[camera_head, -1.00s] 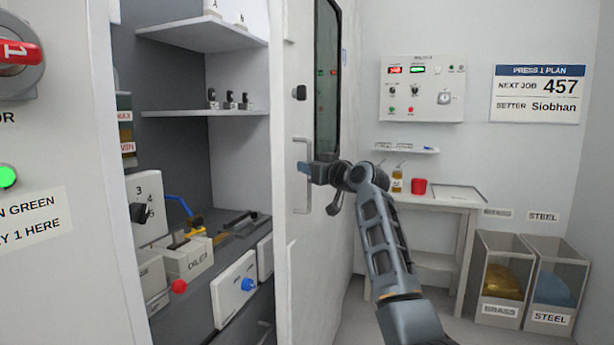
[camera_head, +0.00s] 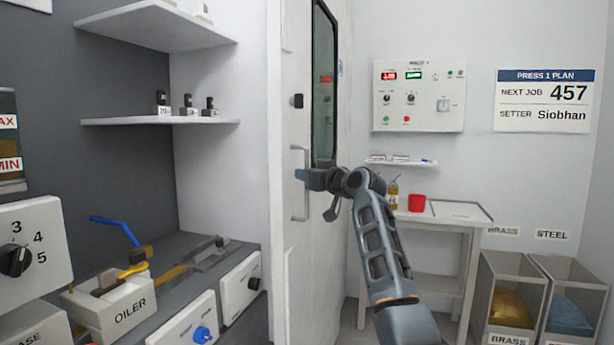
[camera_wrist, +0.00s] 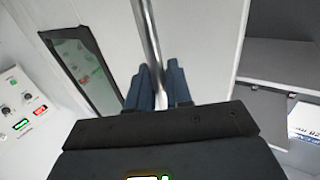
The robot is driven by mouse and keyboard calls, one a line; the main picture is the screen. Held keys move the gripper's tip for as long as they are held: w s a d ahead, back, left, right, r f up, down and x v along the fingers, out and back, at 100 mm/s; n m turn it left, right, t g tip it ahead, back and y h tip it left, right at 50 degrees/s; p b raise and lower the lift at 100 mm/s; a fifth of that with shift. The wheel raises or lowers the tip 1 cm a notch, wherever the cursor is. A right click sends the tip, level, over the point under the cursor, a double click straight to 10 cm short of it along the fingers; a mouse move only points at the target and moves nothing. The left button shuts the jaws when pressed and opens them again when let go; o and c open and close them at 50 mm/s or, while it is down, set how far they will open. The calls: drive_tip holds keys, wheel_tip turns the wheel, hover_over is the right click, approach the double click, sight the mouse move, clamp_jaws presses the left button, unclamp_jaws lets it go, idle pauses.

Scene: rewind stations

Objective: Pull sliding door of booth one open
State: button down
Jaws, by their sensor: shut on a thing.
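The sliding door (camera_head: 303,265) is a white panel with a dark window (camera_head: 324,85), standing at the right side of an open booth. Its vertical metal bar handle (camera_head: 306,206) is on the door face. My gripper (camera_head: 303,175) is shut on the handle near its upper half. In the wrist view, the blue fingertips of my gripper (camera_wrist: 160,88) sit on both sides of the bar handle (camera_wrist: 148,35). The door's far edge is hidden from view.
The open booth holds shelves (camera_head: 160,121), an oiler box (camera_head: 115,305) and a dial box (camera_head: 30,255).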

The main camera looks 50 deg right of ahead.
drive_tip(key=c, duration=1.2)
unclamp_jaws()
drive_tip(key=shift+v, duration=3.95)
drive_tip(key=shift+f, duration=0.15)
